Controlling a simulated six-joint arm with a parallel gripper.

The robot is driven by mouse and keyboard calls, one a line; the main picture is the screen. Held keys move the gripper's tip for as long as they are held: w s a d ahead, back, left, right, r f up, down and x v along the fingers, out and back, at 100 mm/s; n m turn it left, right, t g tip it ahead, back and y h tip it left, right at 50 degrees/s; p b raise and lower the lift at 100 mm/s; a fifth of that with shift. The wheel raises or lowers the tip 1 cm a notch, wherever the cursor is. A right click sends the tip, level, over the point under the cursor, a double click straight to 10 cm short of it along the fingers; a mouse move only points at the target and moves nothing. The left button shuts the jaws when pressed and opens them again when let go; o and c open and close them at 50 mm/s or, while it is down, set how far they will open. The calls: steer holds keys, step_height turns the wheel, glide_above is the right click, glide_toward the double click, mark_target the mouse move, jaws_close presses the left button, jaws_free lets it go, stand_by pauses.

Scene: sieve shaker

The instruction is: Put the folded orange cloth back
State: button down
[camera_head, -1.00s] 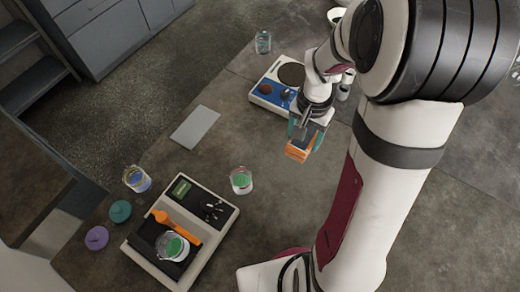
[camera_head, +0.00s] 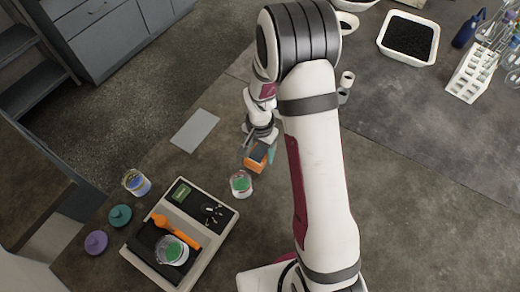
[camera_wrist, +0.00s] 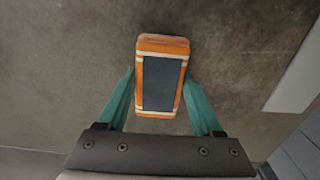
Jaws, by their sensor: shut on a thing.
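The folded orange cloth (camera_head: 255,161) shows as an orange block with a dark grey panel on one face. It also shows in the wrist view (camera_wrist: 148,122), upright in the picture with pale bands near its corners. My gripper (camera_head: 261,154) holds it above the table, just above and right of a glass beaker with green contents (camera_head: 241,184) in the head view. In the wrist view the two teal fingers of my gripper (camera_wrist: 160,88) press on its left and right sides. Only bare table shows beneath it there; its height is hard to tell.
A cream-rimmed tray (camera_head: 206,252) holds an orange tool (camera_head: 178,231), a beaker and small parts. A flat grey plate (camera_head: 195,130) lies at upper left of the gripper.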

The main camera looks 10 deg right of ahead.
mark_target(261, 155)
steer(key=shift+c, duration=0.2)
jaws_free()
step_height(261, 155, up, 14)
steer(key=s+f, duration=0.1)
steer(key=s+a+r+n+y, duration=0.1)
steer(key=s+r, duration=0.3)
steer(key=s, duration=0.7)
steer(key=s+a+r+n, duration=0.2)
steer(key=s+r, duration=0.2)
steer(key=s, duration=0.7)
steer(key=shift+s+a+r+y, duration=0.15)
steer(key=shift+r+y, duration=0.15)
steer(key=shift+y, duration=0.1)
